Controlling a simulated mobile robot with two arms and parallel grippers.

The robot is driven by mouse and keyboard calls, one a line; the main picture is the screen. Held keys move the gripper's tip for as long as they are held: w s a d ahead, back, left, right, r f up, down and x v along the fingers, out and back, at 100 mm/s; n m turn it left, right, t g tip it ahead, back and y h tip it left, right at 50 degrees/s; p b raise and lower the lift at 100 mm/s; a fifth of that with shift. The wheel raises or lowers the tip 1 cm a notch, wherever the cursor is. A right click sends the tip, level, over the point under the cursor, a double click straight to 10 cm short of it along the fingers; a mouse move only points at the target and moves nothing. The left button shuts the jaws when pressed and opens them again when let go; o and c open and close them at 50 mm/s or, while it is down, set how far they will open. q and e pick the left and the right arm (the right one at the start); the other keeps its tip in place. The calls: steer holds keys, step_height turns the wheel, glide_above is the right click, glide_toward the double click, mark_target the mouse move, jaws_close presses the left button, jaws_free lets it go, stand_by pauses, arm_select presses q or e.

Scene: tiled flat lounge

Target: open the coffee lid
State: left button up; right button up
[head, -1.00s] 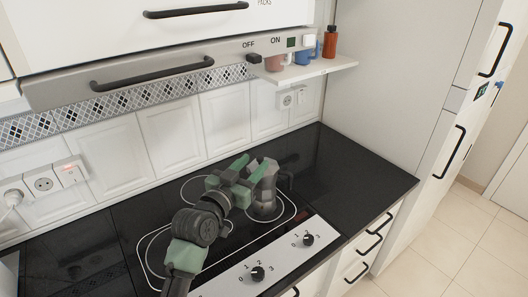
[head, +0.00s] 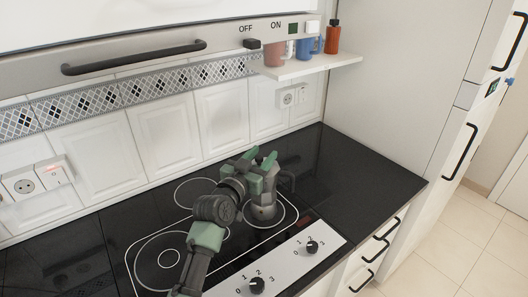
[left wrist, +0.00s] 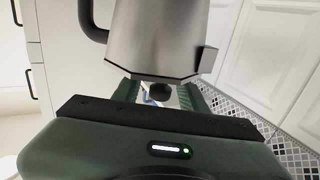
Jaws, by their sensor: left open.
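My left gripper (head: 262,160) is at the top of the pot and hides most of the lid in the head view. In the left wrist view the pot (left wrist: 160,38) appears upside down. Its dark lid knob (left wrist: 160,92) shows between the two green fingers, which are open with space on both sides. The lid looks shut. My right gripper is in neither view.
The black stove (head: 165,258) has control knobs (head: 312,246) along its front. A white shelf (head: 310,66) with cups and an orange bottle (head: 333,40) is above, behind the pot. The black counter (head: 350,170) right of the pot is clear.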

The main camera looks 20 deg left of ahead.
arm_select(q)
steer(key=shift+w+d, duration=0.1)
steer(key=shift+w, duration=0.6)
steer(key=shift+s, duration=0.1)
jaws_close()
stand_by(0.9)
